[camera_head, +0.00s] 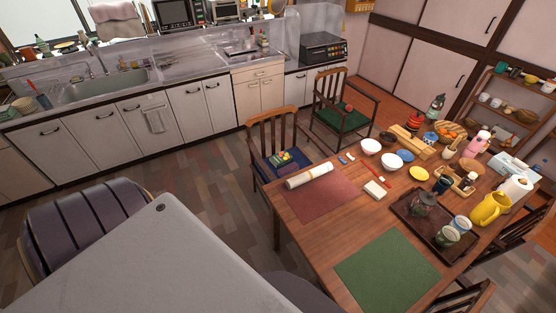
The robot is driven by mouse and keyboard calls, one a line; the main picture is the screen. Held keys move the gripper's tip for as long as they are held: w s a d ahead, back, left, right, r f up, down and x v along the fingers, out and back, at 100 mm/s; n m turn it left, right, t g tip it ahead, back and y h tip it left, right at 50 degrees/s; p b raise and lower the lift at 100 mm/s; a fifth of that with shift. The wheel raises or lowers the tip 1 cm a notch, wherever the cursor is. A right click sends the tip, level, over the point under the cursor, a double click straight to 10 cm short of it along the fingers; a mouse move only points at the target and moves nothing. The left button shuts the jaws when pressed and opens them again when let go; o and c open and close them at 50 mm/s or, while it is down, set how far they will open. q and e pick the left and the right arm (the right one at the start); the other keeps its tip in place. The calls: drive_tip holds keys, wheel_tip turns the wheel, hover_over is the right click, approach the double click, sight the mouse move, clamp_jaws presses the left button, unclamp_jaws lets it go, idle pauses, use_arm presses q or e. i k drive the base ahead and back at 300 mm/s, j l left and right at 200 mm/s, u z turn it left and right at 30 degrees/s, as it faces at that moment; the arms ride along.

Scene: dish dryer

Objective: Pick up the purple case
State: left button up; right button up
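I cannot make out a thing that is clearly a purple case. A small dark bluish item with green and yellow on it (283,159) lies on the blue seat of the chair at the table's far left corner; it is too small to tell what it is. Neither of my grippers is in view. The wooden dining table (306,223) fills the right half and carries many small things.
The table holds a red mat (318,198), a green mat (385,272), a white roll (309,175), bowls, a dark tray (412,221) and a yellow pitcher (489,209). Chairs stand around it. A kitchen counter (200,66) runs along the back. Floor (215,180) is free between.

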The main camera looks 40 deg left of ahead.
sight(293, 168)
drive_tip(key=j+u, duration=0.25)
drive_tip(key=j, duration=0.2)
drive_tip(key=i+j+u, duration=0.25)
drive_tip(key=j, duration=0.15)
drive_tip(key=j+u, duration=0.25)
drive_tip(key=j, duration=0.15)
